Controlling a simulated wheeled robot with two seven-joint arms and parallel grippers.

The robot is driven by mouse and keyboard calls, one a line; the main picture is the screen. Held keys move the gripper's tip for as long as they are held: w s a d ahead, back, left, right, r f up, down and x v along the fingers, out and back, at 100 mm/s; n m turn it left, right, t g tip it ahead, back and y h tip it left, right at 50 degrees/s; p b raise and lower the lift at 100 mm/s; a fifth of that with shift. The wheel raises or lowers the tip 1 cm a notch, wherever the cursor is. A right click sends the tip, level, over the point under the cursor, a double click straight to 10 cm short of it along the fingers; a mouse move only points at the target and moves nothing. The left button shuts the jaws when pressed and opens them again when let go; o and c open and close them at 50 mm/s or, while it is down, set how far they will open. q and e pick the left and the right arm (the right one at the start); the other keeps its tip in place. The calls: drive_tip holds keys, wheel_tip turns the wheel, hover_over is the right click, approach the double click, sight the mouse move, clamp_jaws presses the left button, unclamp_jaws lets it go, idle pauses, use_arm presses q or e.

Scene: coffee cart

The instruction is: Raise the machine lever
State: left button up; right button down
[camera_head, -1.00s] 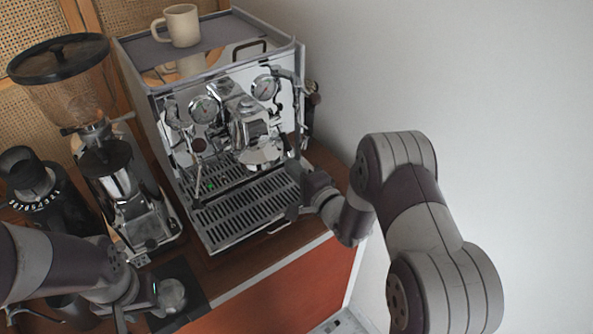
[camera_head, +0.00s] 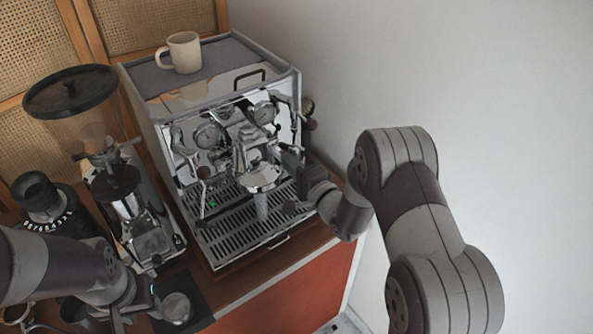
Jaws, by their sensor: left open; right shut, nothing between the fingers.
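The chrome espresso machine (camera_head: 215,255) stands on the wooden counter, with its group head (camera_head: 262,178) at the front. The lever is small and partly hidden at the right of the group head, by my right gripper, so its angle is unclear. My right gripper (camera_head: 292,160) is shut and empty, close beside the group head's right side; I cannot tell whether it touches the lever. A pale vertical streak (camera_head: 262,207), like liquid, hangs below the group head over the drip tray (camera_head: 235,237). My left gripper (camera_head: 135,302) is open at the lower left, away from the machine.
A cream mug (camera_head: 184,52) stands on top of the machine. A grinder with a dark hopper (camera_head: 72,90) and a black device (camera_head: 42,200) stand to the left. A round metal item (camera_head: 176,308) sits on a black mat (camera_head: 200,313) near my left gripper. A wall bounds the right side.

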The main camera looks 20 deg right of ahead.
use_arm(q)
drive_tip(key=shift+w+r+p, duration=0.1)
drive_tip(key=shift+r+p, duration=0.4)
drive_tip(key=shift+p, duration=0.1)
use_arm(e)
drive_tip(key=a+f+v, duration=0.1)
drive_tip(key=v, duration=0.9)
drive_tip(key=shift+s+f, duration=0.2)
drive_tip(key=shift+f, duration=0.15)
drive_tip(key=shift+s+a, duration=0.1)
drive_tip(key=shift+a, duration=0.1)
